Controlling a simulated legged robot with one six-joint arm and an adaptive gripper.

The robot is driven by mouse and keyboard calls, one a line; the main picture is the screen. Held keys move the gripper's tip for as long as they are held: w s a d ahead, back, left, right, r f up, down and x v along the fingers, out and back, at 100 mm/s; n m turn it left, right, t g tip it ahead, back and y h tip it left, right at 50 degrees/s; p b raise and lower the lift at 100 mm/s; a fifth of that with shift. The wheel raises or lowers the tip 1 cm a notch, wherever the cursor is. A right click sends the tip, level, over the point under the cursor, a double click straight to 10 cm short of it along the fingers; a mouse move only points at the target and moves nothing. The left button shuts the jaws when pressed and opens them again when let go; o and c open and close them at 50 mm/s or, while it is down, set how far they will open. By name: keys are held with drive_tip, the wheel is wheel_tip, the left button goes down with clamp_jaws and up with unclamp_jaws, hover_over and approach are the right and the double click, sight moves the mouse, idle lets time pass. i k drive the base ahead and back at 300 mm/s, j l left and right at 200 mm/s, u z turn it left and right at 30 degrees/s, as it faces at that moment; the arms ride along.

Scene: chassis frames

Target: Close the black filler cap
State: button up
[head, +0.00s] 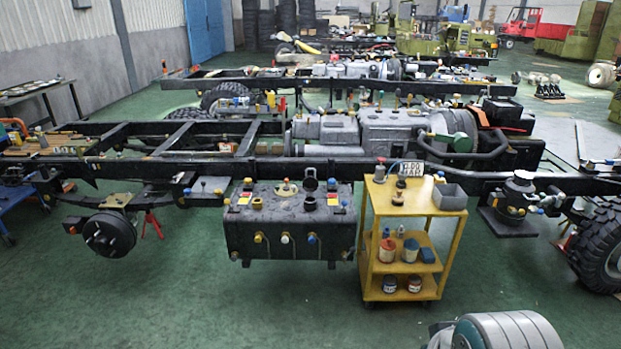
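A black tank (270,230) hangs on the near side of the chassis frame, left of the yellow cart. On its top stands a short black filler neck (310,202). A black cap (310,181) shows upright just behind and above the neck, so it looks open. The hinge is too small to make out. My gripper is not visible in the head view.
A yellow cart (403,200) with bottles, jars and a grey bin (449,197) stands close to the tank's right side. The chassis rail (260,166) runs behind the tank. A brake drum (109,234) is at left. Green floor (230,305) before the tank is clear.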

sight(309, 184)
drive_tip(key=i+j, duration=0.2)
drive_tip(key=i, duration=0.4)
drive_tip(key=i+j, duration=0.15)
drive_tip(key=i, duration=0.45)
drive_tip(key=i+j, duration=0.2)
drive_tip(key=i, duration=0.4)
drive_tip(key=i+j, duration=0.15)
drive_tip(key=i, duration=0.4)
drive_tip(key=i+j, duration=0.2)
drive_tip(key=i, duration=0.4)
